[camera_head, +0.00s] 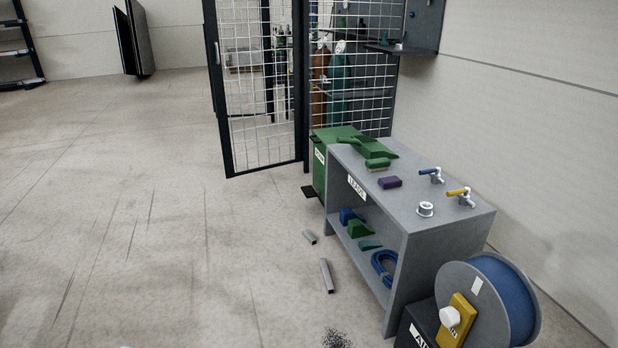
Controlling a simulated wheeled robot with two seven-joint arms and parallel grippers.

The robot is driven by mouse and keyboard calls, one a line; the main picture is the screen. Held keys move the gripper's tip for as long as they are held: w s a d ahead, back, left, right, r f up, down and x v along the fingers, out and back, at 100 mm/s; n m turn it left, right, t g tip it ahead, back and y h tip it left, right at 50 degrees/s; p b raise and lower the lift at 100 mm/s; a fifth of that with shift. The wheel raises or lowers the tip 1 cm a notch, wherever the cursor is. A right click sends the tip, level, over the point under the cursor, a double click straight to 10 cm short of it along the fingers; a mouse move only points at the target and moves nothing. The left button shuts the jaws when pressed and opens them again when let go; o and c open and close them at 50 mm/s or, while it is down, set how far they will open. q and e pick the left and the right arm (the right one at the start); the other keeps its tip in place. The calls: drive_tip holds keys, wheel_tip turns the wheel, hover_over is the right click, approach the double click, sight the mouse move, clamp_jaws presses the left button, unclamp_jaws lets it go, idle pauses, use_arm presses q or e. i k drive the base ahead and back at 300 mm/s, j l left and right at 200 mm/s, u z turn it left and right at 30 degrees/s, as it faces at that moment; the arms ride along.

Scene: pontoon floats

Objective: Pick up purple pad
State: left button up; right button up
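The purple pad (389,182) is a small block lying on the top of the grey bench (418,213). It sits between a green brush and a white ring-shaped piece, near the bench's left edge. Nothing covers it. Neither of my grippers is in the head view.
A green dustpan (366,148) and brush (378,164) lie behind the pad. Blue- and yellow-handled taps (460,195) stand to its right. Metal offcuts (327,276) lie on the floor; the left floor is clear.

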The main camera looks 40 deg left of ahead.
sight(393, 180)
drive_tip(key=u, duration=0.85)
